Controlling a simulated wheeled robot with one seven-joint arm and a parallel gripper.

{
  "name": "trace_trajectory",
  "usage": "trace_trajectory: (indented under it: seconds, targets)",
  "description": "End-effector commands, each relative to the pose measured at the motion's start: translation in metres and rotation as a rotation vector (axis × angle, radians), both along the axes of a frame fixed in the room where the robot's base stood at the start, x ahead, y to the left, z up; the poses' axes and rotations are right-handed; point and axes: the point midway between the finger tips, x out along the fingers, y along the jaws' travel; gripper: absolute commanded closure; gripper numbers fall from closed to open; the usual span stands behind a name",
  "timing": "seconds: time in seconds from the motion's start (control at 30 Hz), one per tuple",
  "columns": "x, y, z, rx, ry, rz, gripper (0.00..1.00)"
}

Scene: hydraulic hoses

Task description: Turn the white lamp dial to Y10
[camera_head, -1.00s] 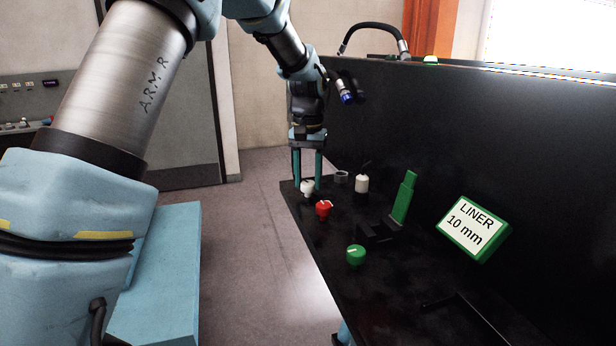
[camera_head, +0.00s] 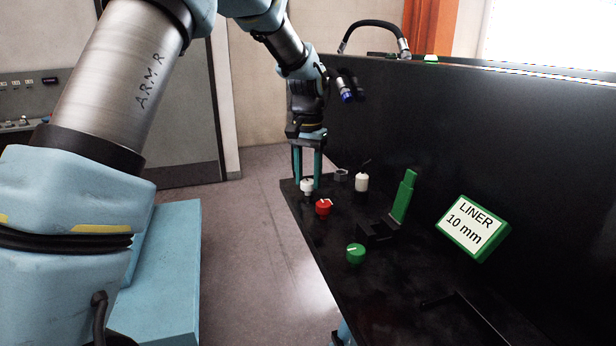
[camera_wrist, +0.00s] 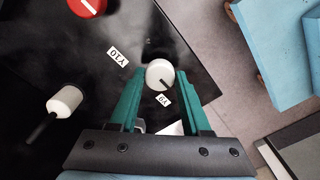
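The white lamp dial (camera_wrist: 158,72) stands on the black bench top, and it also shows in the head view (camera_head: 307,187). Its dark pointer mark faces the small label reading Y9 or similar (camera_wrist: 163,100). The Y10 label (camera_wrist: 118,57) lies to the dial's upper left in the wrist view. My gripper (camera_wrist: 161,74) points down over the dial, with one teal finger on each side of it. The fingers look open, with a narrow gap to the dial. In the head view my gripper (camera_head: 308,181) is at the far left corner of the bench.
A red dial (camera_head: 323,207), a green dial (camera_head: 355,253) and a white cylinder with a dark stick (camera_head: 361,182) stand nearby. A green upright piece (camera_head: 403,197) and a LINER 10 mm sign (camera_head: 473,228) are to the right. A dark panel (camera_head: 480,130) rises behind.

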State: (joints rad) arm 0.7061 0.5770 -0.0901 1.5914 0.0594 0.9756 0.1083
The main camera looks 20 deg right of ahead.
Motion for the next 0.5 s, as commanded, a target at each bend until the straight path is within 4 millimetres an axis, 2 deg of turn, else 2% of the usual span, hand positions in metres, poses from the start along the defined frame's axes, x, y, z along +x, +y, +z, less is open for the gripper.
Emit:
trace_trajectory:
  seconds: [0.03, 0.23, 0.5]
  targets:
    - [0.0001, -0.0002, 0.0002, -0.001, -0.001, 0.000, 0.46]
    - [0.0001, -0.0001, 0.0001, 0.000, 0.000, 0.001, 0.24]
    - [0.0001, -0.0001, 0.0009, 0.000, 0.000, 0.001, 0.23]
